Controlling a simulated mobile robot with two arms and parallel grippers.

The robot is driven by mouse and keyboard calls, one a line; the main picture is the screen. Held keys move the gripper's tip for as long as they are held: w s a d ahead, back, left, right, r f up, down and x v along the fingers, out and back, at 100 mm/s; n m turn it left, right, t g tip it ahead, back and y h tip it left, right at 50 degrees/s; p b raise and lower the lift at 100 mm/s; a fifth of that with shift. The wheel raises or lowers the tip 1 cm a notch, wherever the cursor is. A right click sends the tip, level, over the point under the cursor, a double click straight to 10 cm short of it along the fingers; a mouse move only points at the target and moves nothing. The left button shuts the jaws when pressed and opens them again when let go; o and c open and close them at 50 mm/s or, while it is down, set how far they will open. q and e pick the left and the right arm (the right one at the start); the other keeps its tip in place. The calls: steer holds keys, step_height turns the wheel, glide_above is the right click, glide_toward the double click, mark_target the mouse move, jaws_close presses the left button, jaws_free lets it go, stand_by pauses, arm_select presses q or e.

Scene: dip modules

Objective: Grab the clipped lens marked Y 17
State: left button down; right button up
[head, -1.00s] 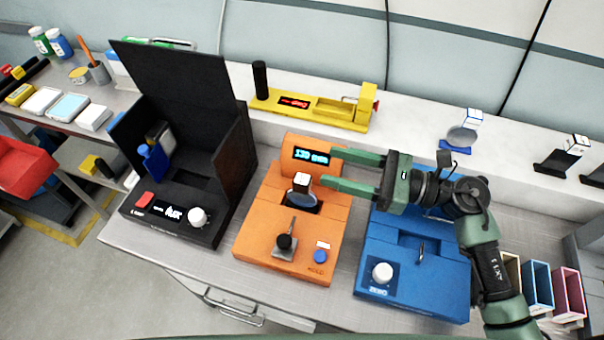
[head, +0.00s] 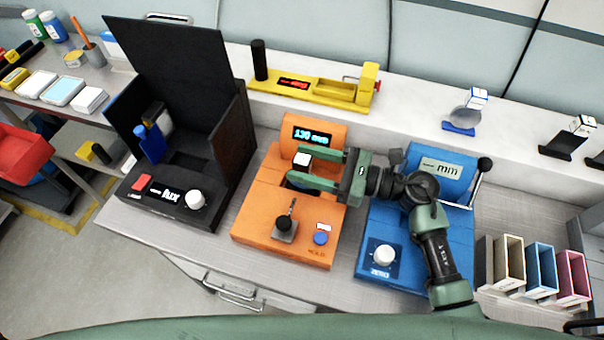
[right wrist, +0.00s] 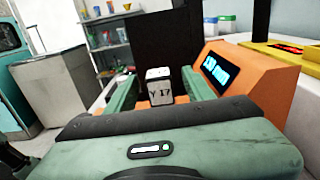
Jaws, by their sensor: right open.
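My left gripper is out of view.
The black box (head: 165,205) with a raised lid stands left of the orange module, and the blue module (head: 380,282) stands to the right under my right arm. Other clipped lenses sit on the back ledge, one in a blue stand (head: 459,128). Coloured bins (head: 540,268) stand at right.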

steer(key=shift+w+a, duration=0.15)
steer(key=shift+a, duration=0.3)
jaws_close()
